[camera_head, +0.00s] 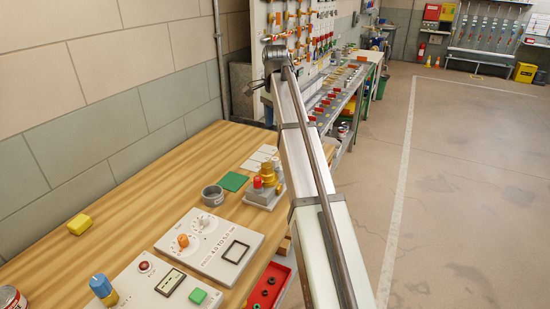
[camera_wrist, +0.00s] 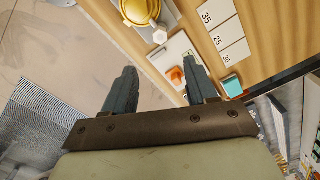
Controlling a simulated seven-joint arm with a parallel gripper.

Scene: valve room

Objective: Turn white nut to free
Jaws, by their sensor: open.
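A small white hexagonal nut (camera_wrist: 159,37) shows in the wrist view at the lower edge of a round yellow brass fitting (camera_wrist: 140,10). The fitting sits on a grey base, partly cut off by the picture's top edge. In the head view, a yellow fitting (camera_head: 268,175) with a red part stands on a grey base on the bench; I cannot make out the white nut there. My gripper (camera_wrist: 161,68) is open, its two dark fingers apart and empty. In the wrist view the nut appears beyond and between the fingertips, not touched.
The wooden bench (camera_head: 150,190) holds a grey cup (camera_head: 212,195), green pad (camera_head: 234,182), yellow block (camera_head: 79,224) and a white panel (camera_head: 209,244) with knobs. An orange piece (camera_wrist: 175,75) on a white plate shows between my fingers. Floor (camera_head: 460,200) at right is clear.

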